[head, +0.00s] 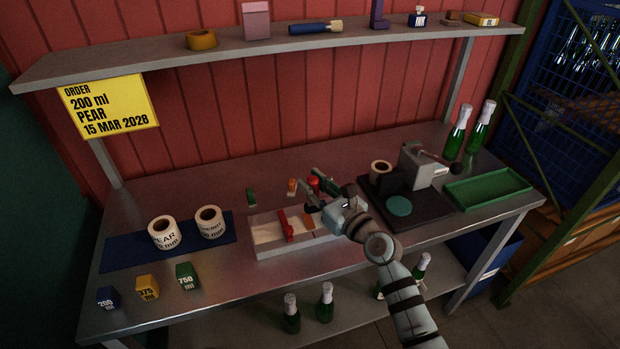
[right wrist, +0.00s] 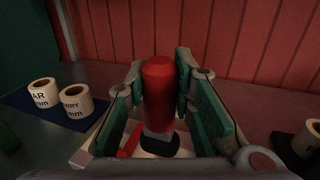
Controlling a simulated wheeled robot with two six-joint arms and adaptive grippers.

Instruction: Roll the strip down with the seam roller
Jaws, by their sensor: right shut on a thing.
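My right gripper (head: 315,192) is over the back right of a pale shallow tray (head: 268,253) on the bench. It is shut on an upright red-handled tool (right wrist: 159,95), whose red top also shows in the head view (head: 313,182). In the right wrist view the handle stands between the green finger pads, with a grey stem and a dark foot below it. I cannot tell if this is the seam roller or what the foot touches. A red bar (head: 285,225) lies across the tray. No strip can be made out clearly. My left gripper is not in view.
Two label rolls (head: 165,233) (head: 209,222) stand on a blue mat (head: 125,255) at left. Small blue, yellow and green blocks (head: 148,288) are in front. A dark-based machine (head: 425,165) and green tray (head: 488,189) are at right. A shelf (head: 270,52) runs above.

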